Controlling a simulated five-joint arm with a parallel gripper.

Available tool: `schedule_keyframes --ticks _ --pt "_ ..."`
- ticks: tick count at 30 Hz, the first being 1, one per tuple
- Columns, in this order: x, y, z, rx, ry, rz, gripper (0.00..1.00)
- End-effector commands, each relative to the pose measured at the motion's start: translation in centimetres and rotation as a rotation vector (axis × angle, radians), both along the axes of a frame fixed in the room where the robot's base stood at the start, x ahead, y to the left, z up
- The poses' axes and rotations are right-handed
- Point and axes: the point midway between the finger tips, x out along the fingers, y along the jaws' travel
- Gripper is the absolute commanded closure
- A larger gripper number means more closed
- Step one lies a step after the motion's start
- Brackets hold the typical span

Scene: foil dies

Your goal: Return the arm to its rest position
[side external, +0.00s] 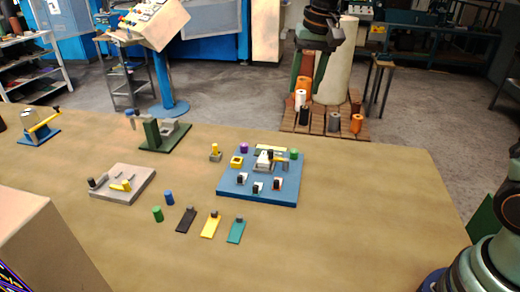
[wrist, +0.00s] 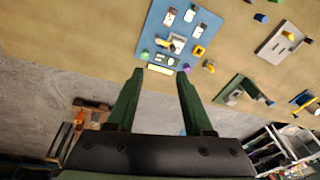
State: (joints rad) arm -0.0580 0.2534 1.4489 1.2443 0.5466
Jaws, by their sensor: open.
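My gripper (side external: 307,78) hangs high at the top of the side external view, with its dark body and green fingers in front of the rolls on the floor. In the wrist view its two green fingers (wrist: 160,73) stand apart with nothing between them. It is clear of the table and touches nothing. The blue board (side external: 228,188) lies flat on the table, with small black-and-white blocks, a yellow bar and a metal fixture on it. In the wrist view the board (wrist: 155,22) shows beyond the fingertips.
On the tan table (side external: 340,240) are a grey plate (side external: 112,177), a green stand (side external: 151,135), a yellow tag (side external: 211,226), a blue peg (side external: 169,198) and a green peg (side external: 158,214). A box (side external: 40,245) fills the near left corner. The table's right part is bare.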

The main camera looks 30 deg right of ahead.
Motion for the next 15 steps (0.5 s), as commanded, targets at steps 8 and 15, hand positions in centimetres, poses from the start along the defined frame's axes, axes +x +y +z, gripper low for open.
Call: schedule_keyframes --ticks 8,15 --pt "-7.1 -1.3 1.8 -0.044 -0.114 0.168 0.48" --pt "-13.1 -2.1 0.5 -0.099 -0.205 0.309 0.48"
